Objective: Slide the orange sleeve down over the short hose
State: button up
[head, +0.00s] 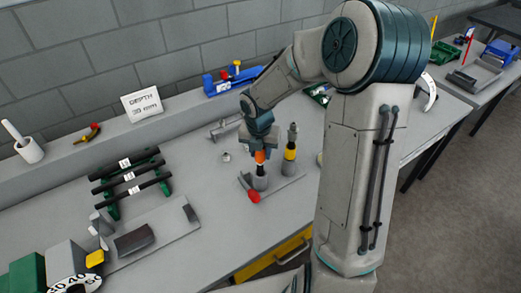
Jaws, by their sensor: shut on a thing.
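The orange sleeve (260,156) is in the head view, upright below my gripper (259,149). My gripper points down and is shut on the sleeve. A short dark piece, apparently the short hose (260,169), shows just under the sleeve and rises from a grey round holder (260,183). At this size I cannot tell how far the sleeve sits over the hose. The sleeve's top is hidden by my gripper.
A second upright piece with a yellow band (290,153) stands close right of my gripper. A red knob (254,196) is in front of the holder. Black hoses lie on a green rack (112,208) at left. A sign (142,103) reads "DEPTH 39 mm", in small blurred print.

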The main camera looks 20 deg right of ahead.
jog(key=shift+f+b, duration=0.35)
jog(key=shift+f, duration=0.25)
jog(key=o, duration=1)
jog(key=shift+o, duration=0.2)
jog(key=shift+r, duration=0.15)
notch_tip(320, 180, up, 14)
jog(key=s, duration=0.1)
jog(key=shift+s+a+f+p, duration=0.2)
jog(key=shift+s+a+p, duration=0.05)
jog(key=shift+a+p, duration=0.15)
jog(key=s+r+m+t, duration=0.2)
jog(key=s+r+m, duration=0.2)
jog(key=s+m, duration=1.6)
jog(key=m, duration=1)
jog(key=shift+d+t+y, duration=0.3)
jog(key=shift+d, duration=0.05)
